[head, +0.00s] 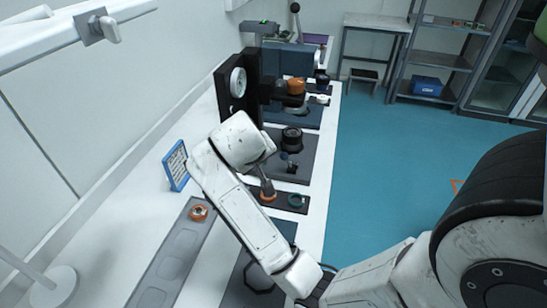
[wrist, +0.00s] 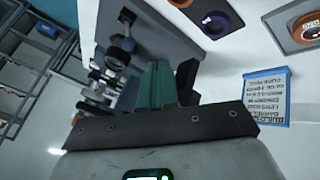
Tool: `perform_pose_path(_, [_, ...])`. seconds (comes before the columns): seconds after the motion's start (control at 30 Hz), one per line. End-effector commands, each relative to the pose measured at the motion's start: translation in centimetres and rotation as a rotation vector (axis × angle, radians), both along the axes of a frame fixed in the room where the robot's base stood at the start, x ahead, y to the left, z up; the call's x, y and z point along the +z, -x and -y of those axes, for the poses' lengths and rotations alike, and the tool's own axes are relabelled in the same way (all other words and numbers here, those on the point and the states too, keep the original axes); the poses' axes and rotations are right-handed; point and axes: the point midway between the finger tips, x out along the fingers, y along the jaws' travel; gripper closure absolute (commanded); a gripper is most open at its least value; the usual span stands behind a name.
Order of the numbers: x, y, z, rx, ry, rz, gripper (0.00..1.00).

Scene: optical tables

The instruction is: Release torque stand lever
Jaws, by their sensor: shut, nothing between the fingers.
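My gripper (wrist: 165,75) shows in the wrist view with its green fingers together, empty. A separate ball-topped lever (head: 295,22) stands upright at the far end. I cannot tell which is the torque stand's lever.
A dark tray (head: 305,210) with a bluish ring (head: 295,200) sits below my wrist. A tall black stand (head: 238,100) rises ahead.

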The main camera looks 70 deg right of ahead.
Motion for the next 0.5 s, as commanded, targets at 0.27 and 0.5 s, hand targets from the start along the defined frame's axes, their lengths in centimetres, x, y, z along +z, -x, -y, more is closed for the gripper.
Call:
perform_pose_path(0.27, [-1.5, -0.1, 1.1, -0.002, -0.002, -0.003, 1.00])
perform_pose_path(0.5, [-5.2, -0.4, 3.8, -0.003, -0.002, -0.005, 1.00])
